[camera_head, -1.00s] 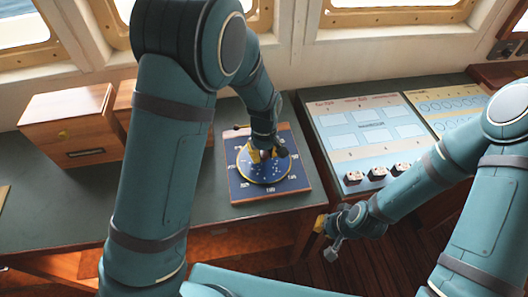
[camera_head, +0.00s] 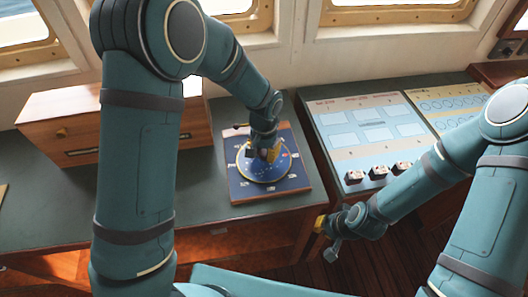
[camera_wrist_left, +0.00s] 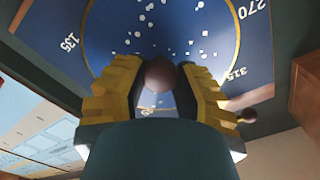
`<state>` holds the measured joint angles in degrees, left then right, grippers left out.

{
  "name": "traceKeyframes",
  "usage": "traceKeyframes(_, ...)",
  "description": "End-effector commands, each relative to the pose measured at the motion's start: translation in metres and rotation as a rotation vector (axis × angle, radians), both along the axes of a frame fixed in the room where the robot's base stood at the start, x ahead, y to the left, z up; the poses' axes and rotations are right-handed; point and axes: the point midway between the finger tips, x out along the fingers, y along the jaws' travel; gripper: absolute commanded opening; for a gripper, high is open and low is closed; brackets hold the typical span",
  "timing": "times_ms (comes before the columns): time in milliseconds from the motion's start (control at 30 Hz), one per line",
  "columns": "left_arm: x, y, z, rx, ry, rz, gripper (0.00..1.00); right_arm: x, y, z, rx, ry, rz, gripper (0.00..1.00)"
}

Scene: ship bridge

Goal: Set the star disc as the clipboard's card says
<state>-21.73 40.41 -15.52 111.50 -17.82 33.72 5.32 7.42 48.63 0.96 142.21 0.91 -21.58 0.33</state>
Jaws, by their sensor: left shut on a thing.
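The star disc (camera_head: 283,170) is a round blue plate with white dots and a yellow rim. It lies on a square blue board (camera_head: 240,191) with degree numbers around it, on the dark desk top. My left gripper (camera_head: 265,148) points down over the disc's middle. In the left wrist view, its yellow-padded fingers (camera_wrist_left: 160,95) are shut on a round brown knob (camera_wrist_left: 160,74) at the disc. The numbers 135, 270 and 315 show there. My right gripper (camera_head: 326,238) hangs empty-looking in front of the desk; its finger gap is too small to judge. I cannot make out a clipboard.
A wooden drawer box (camera_head: 75,130) stands on the desk at the left. A sloped console panel (camera_head: 370,125) with printed boxes and several small switches (camera_head: 378,173) is to the right of the board. Bare desk top (camera_head: 60,210) lies at the left front.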

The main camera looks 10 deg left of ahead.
Motion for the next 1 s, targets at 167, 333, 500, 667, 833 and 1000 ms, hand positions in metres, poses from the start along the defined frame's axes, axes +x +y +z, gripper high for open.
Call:
traceKeyframes(167, -0.0023, 0.0004, -0.0029, 0.000, 0.008, -0.165, 0.00, 0.0001, 0.0001, -0.0025, -0.001, 0.000, 0.000, 0.00)
traceKeyframes(333, -0.0025, 0.0006, -0.0029, 0.000, 0.008, -0.328, 0.00, 0.0001, 0.0001, -0.0033, -0.001, 0.000, 0.000, 0.00)
traceKeyframes(500, -0.0026, 0.0007, -0.0028, 0.000, 0.009, -0.482, 0.00, 0.0001, 0.0002, -0.0030, -0.001, 0.000, 0.000, 0.00)
traceKeyframes(667, -0.0027, 0.0005, -0.0027, -0.001, 0.009, -0.609, 0.00, 0.0001, 0.0002, -0.0023, 0.000, 0.000, 0.000, 0.00)
traceKeyframes(833, -0.0029, 0.0005, -0.0027, 0.000, 0.010, -0.715, 0.00, 0.0001, 0.0001, -0.0012, 0.000, 0.000, 0.000, 0.00)
traceKeyframes(1000, -0.0030, 0.0006, -0.0030, 0.000, 0.010, -0.786, 0.00, 0.0001, 0.0000, -0.0004, 0.000, 0.000, 0.000, 0.00)
